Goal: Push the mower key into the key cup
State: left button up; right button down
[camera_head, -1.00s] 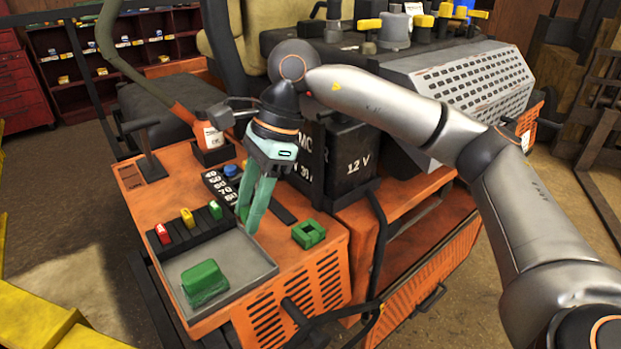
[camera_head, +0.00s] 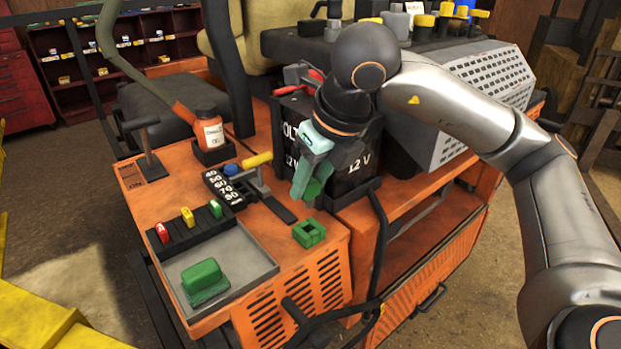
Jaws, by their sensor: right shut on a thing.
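My right gripper (camera_head: 306,190) is over the orange deck, in front of the black 12 V battery. It is shut on a darker green piece (camera_head: 315,188), which seems to be the mower key; the fingers partly hide it. The green key cup (camera_head: 309,233), a small square block with an opening in its top, sits on the deck near its right edge. The gripper and the held piece are above and apart from the cup. My left gripper is not in view.
The battery (camera_head: 357,168) stands close behind my right gripper. A yellow-handled lever (camera_head: 258,160) rises left of it. A grey tray (camera_head: 246,276) holds a green block (camera_head: 204,283). A black rack with red, yellow and green pieces is behind the tray. An orange bottle (camera_head: 209,131) stands farther back.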

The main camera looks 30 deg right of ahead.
aim_at(313, 199)
jog(key=shift+f+b, duration=1.25)
jog(key=shift+f, duration=0.85)
jog(key=shift+w, duration=0.1)
jog(key=shift+f+b, duration=1.2)
jog(key=shift+b, duration=0.2)
jog(key=shift+c, duration=1.9)
grip_release()
